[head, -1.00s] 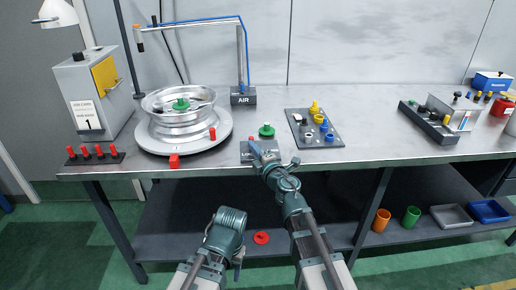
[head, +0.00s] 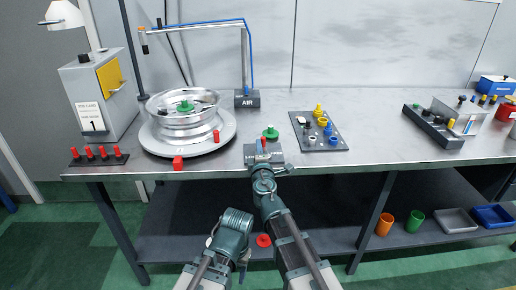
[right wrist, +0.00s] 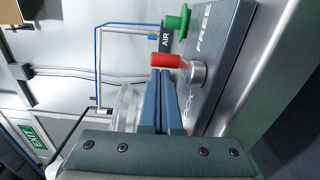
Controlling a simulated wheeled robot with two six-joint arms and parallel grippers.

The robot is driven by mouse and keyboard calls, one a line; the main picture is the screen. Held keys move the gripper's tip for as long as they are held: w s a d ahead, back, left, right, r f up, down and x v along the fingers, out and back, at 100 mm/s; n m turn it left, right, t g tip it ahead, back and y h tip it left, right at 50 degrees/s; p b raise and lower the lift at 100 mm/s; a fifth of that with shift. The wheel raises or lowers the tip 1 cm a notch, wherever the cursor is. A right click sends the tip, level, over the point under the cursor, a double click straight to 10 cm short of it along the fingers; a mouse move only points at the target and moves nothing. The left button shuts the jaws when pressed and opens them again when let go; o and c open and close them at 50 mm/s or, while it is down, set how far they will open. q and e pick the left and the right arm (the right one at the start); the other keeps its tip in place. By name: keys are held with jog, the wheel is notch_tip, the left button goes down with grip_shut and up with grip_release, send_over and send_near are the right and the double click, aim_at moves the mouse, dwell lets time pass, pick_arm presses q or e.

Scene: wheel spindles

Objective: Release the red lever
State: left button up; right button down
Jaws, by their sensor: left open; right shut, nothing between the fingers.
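The red lever (right wrist: 170,62) shows in the right wrist view, pointing left from its round metal pivot (right wrist: 197,75). The pivot sits on a dark plate (right wrist: 228,45) with FREE lettered above it and partly hidden lettering below. My right gripper (right wrist: 160,74) is shut and empty, its fingertips just below the red handle; I cannot tell whether they touch it. In the head view the right gripper (head: 262,150) is over this plate at the bench's front edge, largely covering it. My left gripper (head: 232,240) is low in front of the bench, clear of everything; its fingers are barely visible.
A wheel rim (head: 185,122) sits on a round turntable (head: 222,140) to the left. A dark tray (head: 335,143) of coloured parts lies to the right. Open bench top lies between that tray and the far-right items.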

jog(key=shift+w+d+m+h, duration=0.15)
jog(key=shift+m+h, duration=0.25)
jog(key=shift+h, duration=0.2)
jog(key=shift+w+d, duration=0.1)
jog(key=shift+d, duration=0.1)
jog(key=shift+w+d, duration=0.1)
dwell(1.4)
